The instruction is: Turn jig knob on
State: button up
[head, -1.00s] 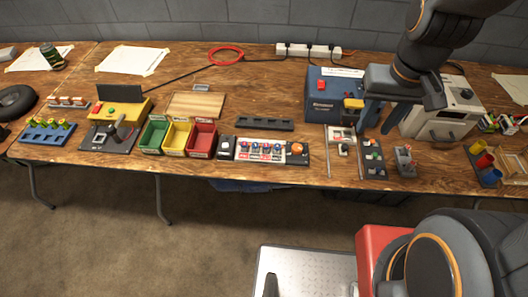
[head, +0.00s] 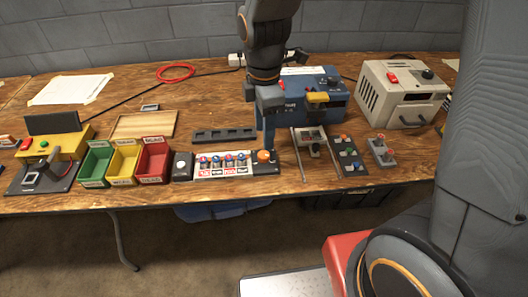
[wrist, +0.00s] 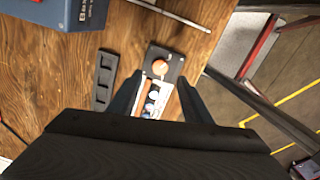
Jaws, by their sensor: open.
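An orange round knob (head: 264,156) sits on a small dark plate (head: 269,170) at the right end of a white switch panel (head: 222,171). It also shows in the wrist view (wrist: 160,67), just beyond my fingertips and between their lines. I cannot tell from its marks which way it is set. My gripper (head: 268,125) points down above and behind the knob, open and empty. In the wrist view my gripper (wrist: 158,97) has a finger on each side of the panel, with nothing between them touched. Part of the panel is hidden by my gripper's body.
A dark slotted rack (head: 222,135) lies behind the panel. A blue box (head: 325,107) stands close behind my gripper, with a railed fixture (head: 309,148) right of the knob. Red, yellow and green bins (head: 153,160) stand left. A beige machine (head: 405,92) stands far right.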

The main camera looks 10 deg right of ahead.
aim_at(264, 154)
notch_tip(264, 154, down, 8)
jog(key=shift+r, duration=0.25)
jog(key=c, duration=1.1)
jog(key=shift+o, duration=0.2)
